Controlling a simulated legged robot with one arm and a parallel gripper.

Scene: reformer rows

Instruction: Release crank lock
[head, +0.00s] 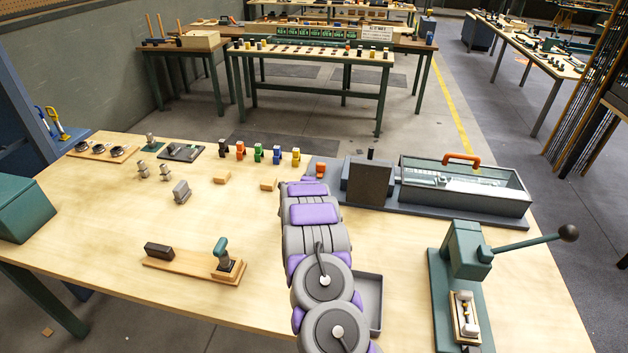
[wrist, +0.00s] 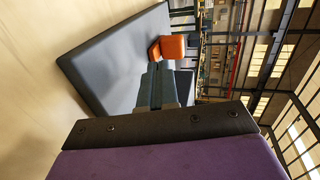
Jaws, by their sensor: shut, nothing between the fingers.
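No part is clearly marked as the crank lock. A small orange piece (head: 320,170) stands at the left end of the grey base plate (head: 475,216) of a machine. Its orange top also shows in the wrist view (wrist: 173,46), just beyond my fingertips. My gripper (wrist: 157,72) is shut and empty, its dark fingers together over the grey plate (wrist: 125,65). Whether the fingertips touch the orange piece I cannot tell. In the head view my arm hides the gripper. A dark upright housing (head: 368,181) stands right of the orange piece; any crank on its far side is hidden.
A clear-lidded box with an orange handle (head: 462,158) sits on the plate's right. A green lever press (head: 467,250) stands front right, its lever reaching right. Small coloured figures (head: 258,152) line the back edge. A grey tray (head: 369,300) lies beside my arm.

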